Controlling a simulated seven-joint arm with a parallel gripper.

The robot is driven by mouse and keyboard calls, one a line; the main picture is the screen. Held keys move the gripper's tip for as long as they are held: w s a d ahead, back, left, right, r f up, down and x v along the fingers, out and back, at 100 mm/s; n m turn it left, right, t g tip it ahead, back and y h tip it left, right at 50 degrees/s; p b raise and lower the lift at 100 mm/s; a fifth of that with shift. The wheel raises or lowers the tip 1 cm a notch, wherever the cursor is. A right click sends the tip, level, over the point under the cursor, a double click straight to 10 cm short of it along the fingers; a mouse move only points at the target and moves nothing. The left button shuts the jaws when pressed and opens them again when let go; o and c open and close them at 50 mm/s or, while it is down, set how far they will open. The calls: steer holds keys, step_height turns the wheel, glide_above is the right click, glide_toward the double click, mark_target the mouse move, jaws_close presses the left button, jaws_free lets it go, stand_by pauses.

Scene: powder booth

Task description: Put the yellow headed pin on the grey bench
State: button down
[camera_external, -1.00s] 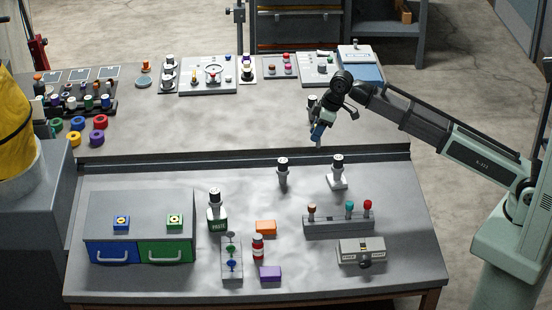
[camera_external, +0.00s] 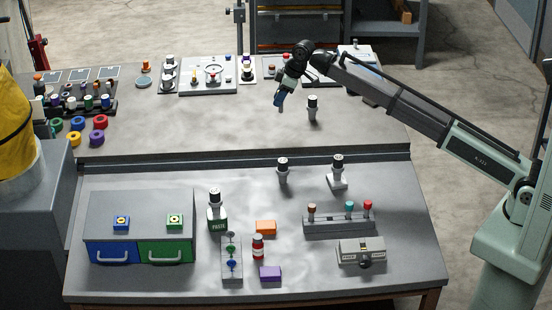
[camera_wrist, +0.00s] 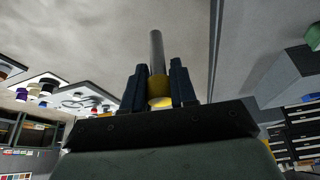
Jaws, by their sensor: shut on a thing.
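The yellow headed pin (camera_wrist: 157,82) is between my gripper's two dark fingers in the wrist view. Its yellow head sits between the fingers, and its grey shaft sticks out past the fingertips. My gripper (camera_external: 280,101) is shut on it and points down, above the rear part of the grey bench (camera_external: 210,125) in the external view. In that view the pin is too small to make out clearly. The grey bench top also shows in the wrist view (camera_wrist: 95,38), with a gap between it and the pin's tip that I cannot measure.
A panel with a dial (camera_external: 208,75) lies at the back. Coloured rings (camera_external: 97,138) and a rack of pots (camera_external: 85,103) are at left. A ledge (camera_external: 240,159) divides the rear and front surfaces. The rear middle is clear.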

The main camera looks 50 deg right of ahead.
mark_target(282, 112)
steer(key=shift+f, duration=4.2)
steer(key=shift+f, duration=0.15)
steer(key=c, duration=0.9)
jaws_free()
steer(key=v, duration=1.2)
steer(key=shift+r, duration=0.2)
